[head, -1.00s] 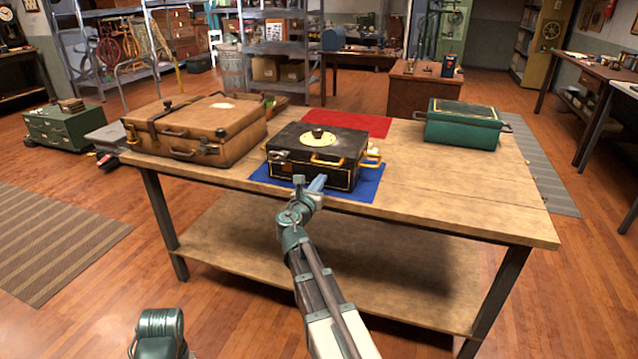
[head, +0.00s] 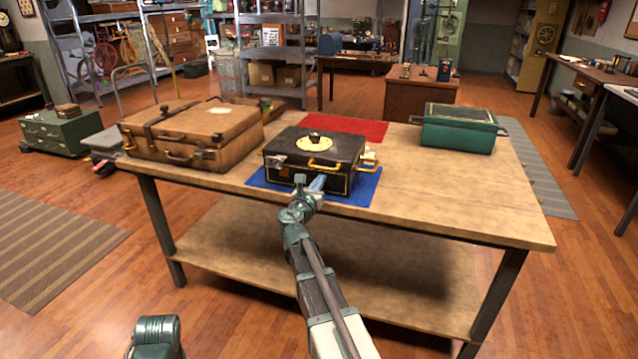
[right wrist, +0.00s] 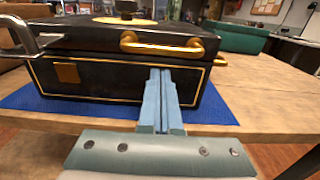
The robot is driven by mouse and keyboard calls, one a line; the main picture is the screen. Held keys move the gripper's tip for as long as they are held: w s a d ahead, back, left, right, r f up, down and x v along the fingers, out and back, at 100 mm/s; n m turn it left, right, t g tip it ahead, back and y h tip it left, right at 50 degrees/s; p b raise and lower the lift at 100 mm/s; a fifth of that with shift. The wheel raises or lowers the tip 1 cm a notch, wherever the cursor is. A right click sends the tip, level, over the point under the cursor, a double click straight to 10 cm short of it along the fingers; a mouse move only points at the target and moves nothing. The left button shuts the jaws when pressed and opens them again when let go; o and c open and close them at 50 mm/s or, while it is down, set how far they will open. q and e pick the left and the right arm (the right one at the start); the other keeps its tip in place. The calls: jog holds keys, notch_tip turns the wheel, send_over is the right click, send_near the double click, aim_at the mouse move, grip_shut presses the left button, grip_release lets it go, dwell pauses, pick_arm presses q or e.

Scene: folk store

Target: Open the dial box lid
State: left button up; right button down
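The dial box (head: 300,165) is a black case with gold trim and a pale round dial (head: 314,142) with a dark knob on its lid. Its lid is down. It sits on a blue mat (head: 362,190) near the table's front edge. A gold handle (right wrist: 165,43) shows on the front in the right wrist view. My right gripper (head: 318,181) is at the box's front; its blue fingers (right wrist: 160,78) lie together, pointing at the front face just below the handle. I cannot tell whether the tips touch. My left gripper is not in view.
A brown suitcase (head: 190,135) stands left of the box on the wooden table (head: 450,195). A red mat (head: 345,128) lies behind it, and a green case (head: 458,130) is at the back right. The tabletop to the right is clear.

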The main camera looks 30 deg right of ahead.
aim_at(325, 165)
jog(key=shift+x, duration=1.25)
jog(key=shift+s+a, duration=0.25)
jog(key=shift+a, duration=0.05)
jog(key=shift+r+p, duration=1.3)
jog(key=shift+p, duration=0.05)
jog(key=shift+r+p, duration=1.3)
jog(key=shift+r, duration=0.05)
